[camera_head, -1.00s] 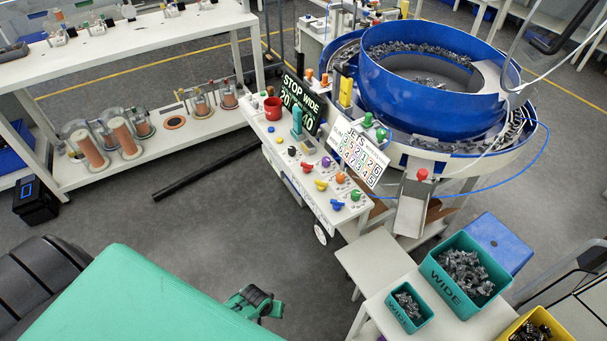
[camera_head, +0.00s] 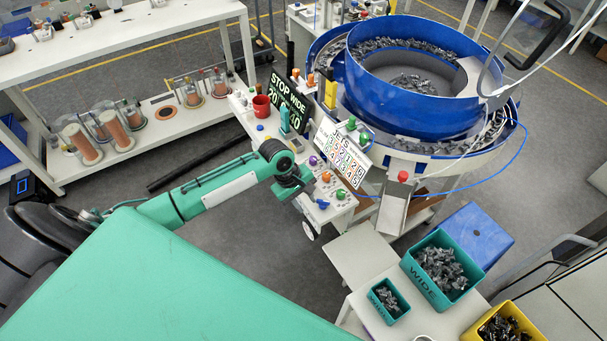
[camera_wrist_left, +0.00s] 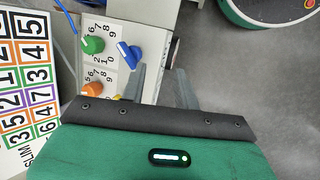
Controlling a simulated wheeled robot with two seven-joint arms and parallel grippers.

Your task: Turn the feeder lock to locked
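The white control console (camera_head: 332,214) carries several coloured knobs and levers. A blue lever (camera_head: 322,204) sits at its near corner, and the same lever (camera_wrist_left: 128,53) shows in the left wrist view, turned at a slant. Beside it are a green dial (camera_head: 340,194) and an orange dial (camera_head: 326,177) with printed numbers. I cannot read any label naming the feeder lock. My left gripper (camera_head: 297,186) is over the console's near side and hides some controls. In the left wrist view its two fingers (camera_wrist_left: 160,82) are apart and empty, close to the blue lever. My right gripper is out of view.
The blue bowl feeder (camera_head: 410,110) is behind. Teal bins (camera_head: 440,265) stand at right.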

